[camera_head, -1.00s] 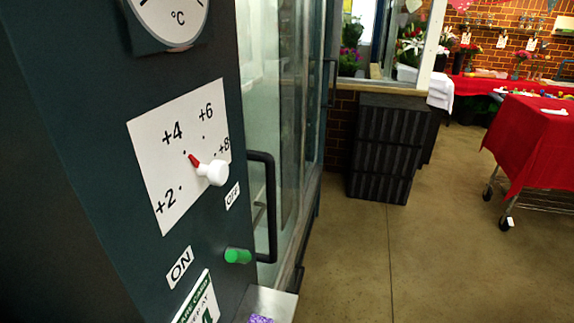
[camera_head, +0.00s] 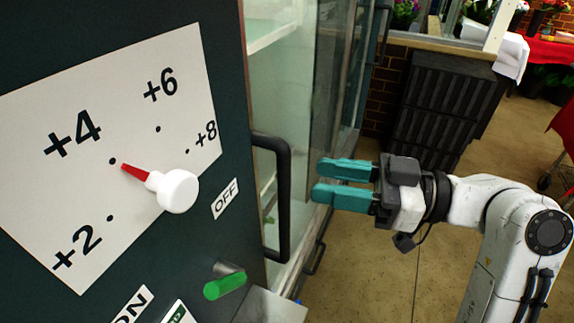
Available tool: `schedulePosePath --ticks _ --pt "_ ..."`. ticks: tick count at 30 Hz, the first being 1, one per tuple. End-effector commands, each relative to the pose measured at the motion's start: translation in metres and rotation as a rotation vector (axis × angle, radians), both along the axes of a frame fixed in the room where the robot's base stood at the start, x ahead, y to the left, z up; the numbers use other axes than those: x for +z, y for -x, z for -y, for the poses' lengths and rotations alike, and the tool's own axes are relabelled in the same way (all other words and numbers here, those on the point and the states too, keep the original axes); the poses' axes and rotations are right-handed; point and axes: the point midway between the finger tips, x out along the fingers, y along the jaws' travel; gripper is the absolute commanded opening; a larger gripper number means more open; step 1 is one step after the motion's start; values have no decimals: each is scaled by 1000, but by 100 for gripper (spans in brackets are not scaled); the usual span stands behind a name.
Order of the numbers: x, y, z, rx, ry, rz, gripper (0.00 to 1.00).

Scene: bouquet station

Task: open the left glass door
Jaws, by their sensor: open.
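The left glass door (camera_head: 292,110) of the cabinet stands in the middle of the view, seen at a steep angle, and looks shut. Its black upright bar handle (camera_head: 284,200) sticks out at the door's near side, beside the dark control panel. My gripper (camera_head: 318,180) is to the right of the handle, with its two teal fingers pointing left towards it. The fingers are apart and empty. A gap shows in the picture between the fingertips and the handle.
The dark panel carries a temperature dial with a white knob (camera_head: 174,191) and a green switch (camera_head: 225,285) below. A metal ledge (camera_head: 270,306) juts out under the handle. Black stacked crates (camera_head: 446,105) stand behind my gripper. A red-covered table edge shows at far right.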

Motion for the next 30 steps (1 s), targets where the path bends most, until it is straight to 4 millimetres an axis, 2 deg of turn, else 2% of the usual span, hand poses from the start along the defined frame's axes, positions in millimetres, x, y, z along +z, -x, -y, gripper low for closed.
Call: schedulePosePath --ticks 1,6,12,17,25,30 --pt "2 -1 -11 5 1 -2 43" --pt "1 -5 -41 4 1 -3 43" --pt "0 -10 -63 0 2 -3 43" --pt "0 -11 -70 -1 1 -3 43" --pt "-1 -11 -71 -2 2 -2 42" --pt "-1 -11 -71 -2 2 -2 26"
